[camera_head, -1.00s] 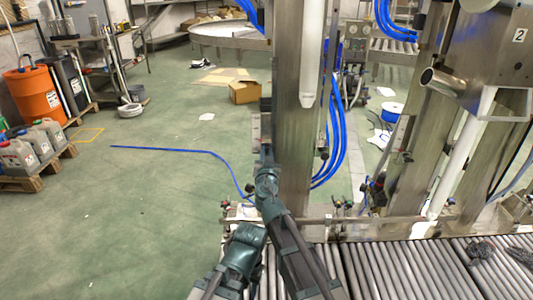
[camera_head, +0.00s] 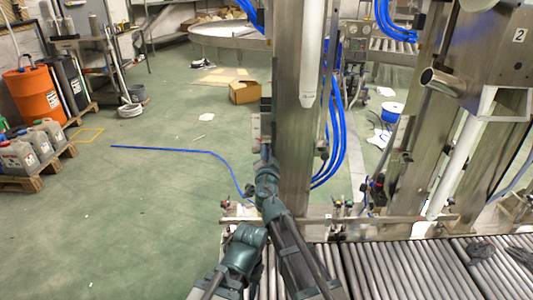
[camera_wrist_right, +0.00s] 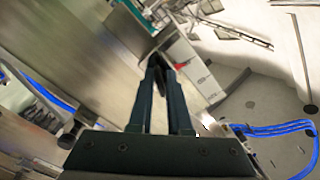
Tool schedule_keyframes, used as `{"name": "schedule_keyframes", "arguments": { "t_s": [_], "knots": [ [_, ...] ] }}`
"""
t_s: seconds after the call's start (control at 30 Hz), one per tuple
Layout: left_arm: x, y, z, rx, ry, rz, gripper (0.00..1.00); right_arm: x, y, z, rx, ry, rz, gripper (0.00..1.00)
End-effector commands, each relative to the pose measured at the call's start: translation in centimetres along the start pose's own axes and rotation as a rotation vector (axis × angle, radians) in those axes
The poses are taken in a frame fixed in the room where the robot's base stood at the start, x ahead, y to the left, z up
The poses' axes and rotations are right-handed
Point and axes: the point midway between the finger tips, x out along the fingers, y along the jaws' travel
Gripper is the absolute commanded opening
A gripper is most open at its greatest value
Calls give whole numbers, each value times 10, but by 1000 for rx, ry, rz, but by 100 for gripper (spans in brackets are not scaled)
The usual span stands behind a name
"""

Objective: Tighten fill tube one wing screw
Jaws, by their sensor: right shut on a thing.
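My right gripper (camera_head: 265,108) is at the left side of the upright steel column (camera_head: 296,140), at mid-height. In the right wrist view its two dark fingers (camera_wrist_right: 160,68) reach up to the edge of a broad steel surface (camera_wrist_right: 90,65) and are closed on a small dark part, which I take as the wing screw (camera_wrist_right: 166,84). The fingers hide most of it, so I cannot tell how far it is turned. The white fill tube (camera_head: 311,55) hangs upright in front of the column, its tip just right of my gripper. My left gripper is not in view.
A roller conveyor (camera_head: 390,270) runs below the column. Blue hoses (camera_head: 338,140) hang right of it. A second white tube (camera_head: 463,155) slants at the right near a steel box (camera_head: 500,60). The green floor at left is mostly open, with a cardboard box (camera_head: 244,92) farther back.

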Motion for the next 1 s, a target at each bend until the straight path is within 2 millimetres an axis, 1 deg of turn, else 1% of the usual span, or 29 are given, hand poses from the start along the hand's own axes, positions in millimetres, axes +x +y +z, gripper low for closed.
{"name": "schedule_keyframes", "arguments": {
  "t_s": [0.1, 0.2, 0.47, 0.53, 0.8, 0.9, 1.0],
  "knots": [
    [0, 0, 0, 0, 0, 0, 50, 2, -1, 0, 111, -1, -1, 0],
    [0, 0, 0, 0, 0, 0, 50, 2, -1, 0, 159, -1, -1, 0],
    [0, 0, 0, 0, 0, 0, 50, 3, -1, 0, 170, -1, -1, 0],
    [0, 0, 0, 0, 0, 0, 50, 3, -1, 0, 197, -1, -1, 0],
    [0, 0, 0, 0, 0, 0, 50, 3, -1, 0, 487, -1, -1, 0],
    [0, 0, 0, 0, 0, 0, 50, 3, -1, 0, 540, -1, -1, 0],
    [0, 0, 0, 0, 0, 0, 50, 3, -1, 0, 554, -1, -1, 0]
  ]
}}
